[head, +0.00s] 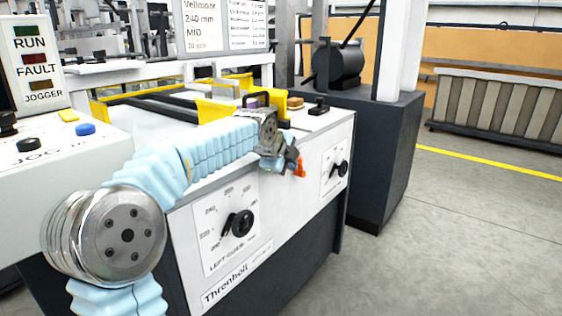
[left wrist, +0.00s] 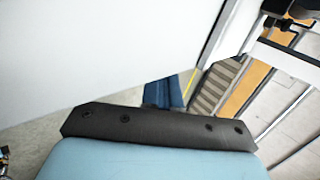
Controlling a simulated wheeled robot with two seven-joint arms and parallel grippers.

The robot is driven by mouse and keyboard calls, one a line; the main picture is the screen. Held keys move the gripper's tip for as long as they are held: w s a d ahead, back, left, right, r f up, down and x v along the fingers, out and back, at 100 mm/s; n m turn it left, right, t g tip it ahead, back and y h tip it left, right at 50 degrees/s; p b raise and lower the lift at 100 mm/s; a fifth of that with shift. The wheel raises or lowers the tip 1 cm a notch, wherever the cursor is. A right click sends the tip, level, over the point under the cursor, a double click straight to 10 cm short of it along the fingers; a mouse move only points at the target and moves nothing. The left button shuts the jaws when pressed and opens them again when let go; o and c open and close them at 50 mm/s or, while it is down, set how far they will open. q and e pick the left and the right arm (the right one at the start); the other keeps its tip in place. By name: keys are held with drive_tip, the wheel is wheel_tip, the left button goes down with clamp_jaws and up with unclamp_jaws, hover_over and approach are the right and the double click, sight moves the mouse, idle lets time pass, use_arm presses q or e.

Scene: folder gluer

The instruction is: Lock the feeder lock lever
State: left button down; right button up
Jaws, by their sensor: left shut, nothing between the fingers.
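My left gripper (head: 283,160) is in front of the white feeder panel (head: 307,157), between its two dials, with its fingers shut and empty. A small orange-red piece (head: 299,167) shows right at the fingertips. It may be the tip of the feeder lock lever, but the gripper hides what lies behind it, so I cannot tell whether they touch or how the lever is set. The left wrist view shows the dark wrist plate (left wrist: 160,130) and no fingers. My right gripper is not in view.
The left guide dial (head: 238,224) is on the near part of the panel, and a smaller dial (head: 341,169) is to the right. Yellow brackets (head: 215,112) and a brown-topped part (head: 295,103) are on the feeder top. A dark cabinet (head: 385,150) stands behind. Floor at right is clear.

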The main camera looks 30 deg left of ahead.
use_arm(q)
drive_tip(key=shift+w+a, duration=0.1)
drive_tip(key=shift+w, duration=0.85)
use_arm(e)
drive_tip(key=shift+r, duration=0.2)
